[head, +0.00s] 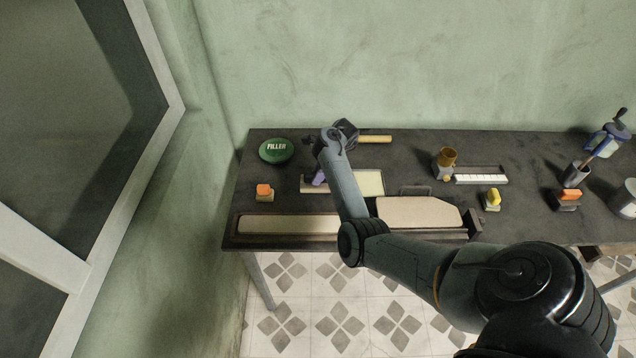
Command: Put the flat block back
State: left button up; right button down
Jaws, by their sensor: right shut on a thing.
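My right arm reaches in from the lower right and across the bench. Its gripper (320,171) is at the middle left of the bench, mostly hidden by the wrist and forearm. It is shut on a small purple piece (319,178), whose shape is mostly covered. Whether this is the flat block I cannot tell. Just below it lies a pale strip (310,188), and to its right a flat cream panel (371,183), partly behind my forearm. An orange-topped block (264,191) stands to the left and a yellow-topped block (492,198) to the right. My left gripper is not in view.
A green filler tin (277,150) stands at the back left.

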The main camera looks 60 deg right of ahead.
jog(key=shift+f+b, duration=0.5)
jog(key=shift+f, duration=1.25)
jog(key=shift+f, duration=0.15)
jog(key=c, duration=0.8)
grip_release()
